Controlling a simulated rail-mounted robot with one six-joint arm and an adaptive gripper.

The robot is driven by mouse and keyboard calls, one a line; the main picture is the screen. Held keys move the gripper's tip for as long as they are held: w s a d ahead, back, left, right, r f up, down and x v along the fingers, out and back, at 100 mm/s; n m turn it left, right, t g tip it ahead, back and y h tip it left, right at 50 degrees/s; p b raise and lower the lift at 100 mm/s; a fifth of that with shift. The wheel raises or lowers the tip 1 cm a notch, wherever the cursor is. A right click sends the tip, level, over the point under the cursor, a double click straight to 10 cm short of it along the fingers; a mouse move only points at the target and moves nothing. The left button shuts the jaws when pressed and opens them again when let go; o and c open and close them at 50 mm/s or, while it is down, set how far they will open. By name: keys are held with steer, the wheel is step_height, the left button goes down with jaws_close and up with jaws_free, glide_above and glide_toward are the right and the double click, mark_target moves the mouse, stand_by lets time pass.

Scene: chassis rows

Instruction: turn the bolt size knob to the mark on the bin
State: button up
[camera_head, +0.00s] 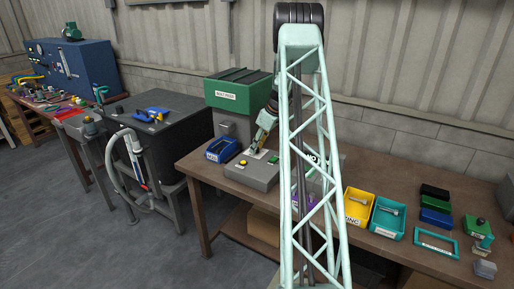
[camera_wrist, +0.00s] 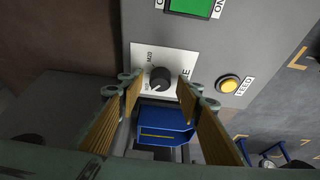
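The bolt size knob (camera_wrist: 160,78) is a round black knob with a pale pointer line, on a white plate (camera_wrist: 143,55) of the grey machine box. "M20" is legible beside it; the other marks are too small or partly hidden. My gripper (camera_wrist: 159,88) is open, its two fingertips on either side of the knob with a gap at each side. The blue bin (camera_wrist: 165,132) shows beyond the fingers with a yellowish line on it. In the head view the bin (camera_head: 226,149) stands left of the machine box (camera_head: 250,174); its label is unreadable there. My gripper (camera_head: 257,146) is over the box.
A yellow FEED button (camera_wrist: 229,85) and a green ON switch (camera_wrist: 190,6) are close by on the machine box. A green-topped container (camera_head: 238,90) stands behind. Yellow (camera_head: 357,206) and teal (camera_head: 387,217) bins stand to the right on the bench. My mast blocks the middle of the head view.

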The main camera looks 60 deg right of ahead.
steer(key=shift+c, duration=0.5)
steer(key=c, duration=0.8)
